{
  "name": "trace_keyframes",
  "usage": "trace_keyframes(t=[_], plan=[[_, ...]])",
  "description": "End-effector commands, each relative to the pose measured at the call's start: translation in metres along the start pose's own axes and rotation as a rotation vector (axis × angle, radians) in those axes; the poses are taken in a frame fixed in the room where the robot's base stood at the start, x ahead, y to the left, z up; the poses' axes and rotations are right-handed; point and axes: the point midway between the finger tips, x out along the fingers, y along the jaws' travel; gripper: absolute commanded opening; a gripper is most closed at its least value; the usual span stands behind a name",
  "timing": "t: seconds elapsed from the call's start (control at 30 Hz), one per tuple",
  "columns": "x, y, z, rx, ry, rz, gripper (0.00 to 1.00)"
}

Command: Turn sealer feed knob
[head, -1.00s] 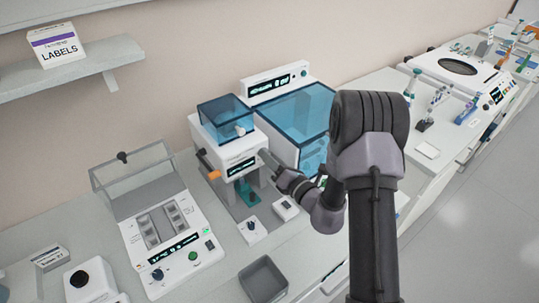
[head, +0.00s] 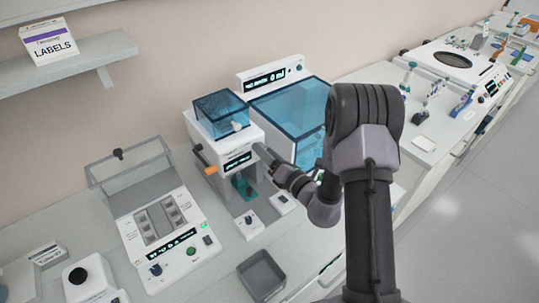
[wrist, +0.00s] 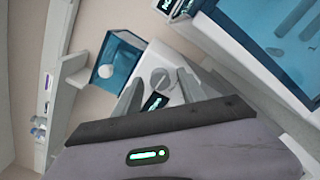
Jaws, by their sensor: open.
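The sealer (head: 224,147) is a white machine with a blue see-through box on top and an orange handle at its left; it also shows in the wrist view (wrist: 178,93). A round grey knob with a bar across its face (wrist: 160,80) is on the sealer's side, and I take it for the feed knob. My gripper (wrist: 161,76) is open, with one finger on each side of this knob in the picture. I cannot tell whether the fingers touch it. In the head view my gripper (head: 264,156) is at the sealer's right side and hides the knob.
A larger blue-lidded machine (head: 290,105) stands close behind and right of the sealer. A grey tray (head: 262,276) lies in front. A machine with a raised clear lid (head: 163,235) is at the left. A shelf (head: 75,62) with a label box hangs on the wall.

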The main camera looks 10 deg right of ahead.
Motion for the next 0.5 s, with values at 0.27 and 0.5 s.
trace_keyframes(t=[0.27, 0.5], plan=[[-0.055, -0.003, 0.000, 0.003, -0.003, -0.006, 0.48], [-0.132, -0.003, 0.001, 0.003, -0.005, -0.008, 0.48]])
